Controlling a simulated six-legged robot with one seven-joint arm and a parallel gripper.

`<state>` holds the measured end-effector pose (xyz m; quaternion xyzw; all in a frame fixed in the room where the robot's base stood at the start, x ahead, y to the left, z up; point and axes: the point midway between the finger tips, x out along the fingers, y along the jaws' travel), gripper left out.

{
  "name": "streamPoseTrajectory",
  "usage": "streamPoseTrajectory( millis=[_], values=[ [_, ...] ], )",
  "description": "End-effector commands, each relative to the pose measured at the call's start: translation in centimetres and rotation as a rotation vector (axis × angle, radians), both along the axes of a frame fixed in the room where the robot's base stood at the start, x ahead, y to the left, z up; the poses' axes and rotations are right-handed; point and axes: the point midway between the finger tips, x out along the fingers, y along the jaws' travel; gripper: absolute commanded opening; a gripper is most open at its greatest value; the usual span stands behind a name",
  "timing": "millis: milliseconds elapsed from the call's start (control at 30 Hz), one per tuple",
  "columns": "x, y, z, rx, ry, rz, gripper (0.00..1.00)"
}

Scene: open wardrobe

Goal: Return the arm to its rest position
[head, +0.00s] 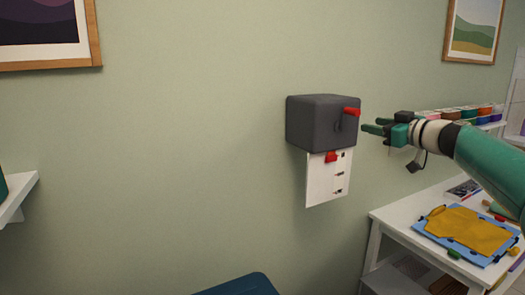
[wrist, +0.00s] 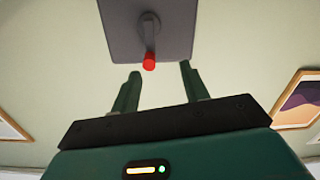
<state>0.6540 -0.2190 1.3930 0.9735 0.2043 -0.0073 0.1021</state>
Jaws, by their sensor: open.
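My gripper (head: 376,129) is at the right of the head view, at the end of my green and white arm. In the wrist view its two green fingers (wrist: 158,88) are apart with nothing between them. A dark grey wall box (head: 318,122) with a red-tipped crank handle (head: 352,112) is just left of the fingers. In the wrist view the box (wrist: 120,30) and the red handle tip (wrist: 149,62) lie ahead of the fingers, with the tip in line with the gap. The fingers look apart from the handle.
A white panel with red and dark marks (head: 327,180) hangs below the box. A white table (head: 392,222) with a yellow piece on a blue board (head: 465,232) stands below my arm. A shelf of coloured containers (head: 460,118) is behind it.

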Motion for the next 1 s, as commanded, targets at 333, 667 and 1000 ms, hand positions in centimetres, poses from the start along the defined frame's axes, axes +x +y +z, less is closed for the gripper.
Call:
streamPoseTrajectory(
  millis=[333,667,1000],
  values=[
    [-3.5,18.2,-12.0,-0.125,0.497,0.068,0.45],
    [-17.0,24.6,-19.7,-0.201,0.853,-0.137,0.45],
    [-31.9,23.2,-25.3,-0.113,1.003,-0.398,0.45]
  ],
)
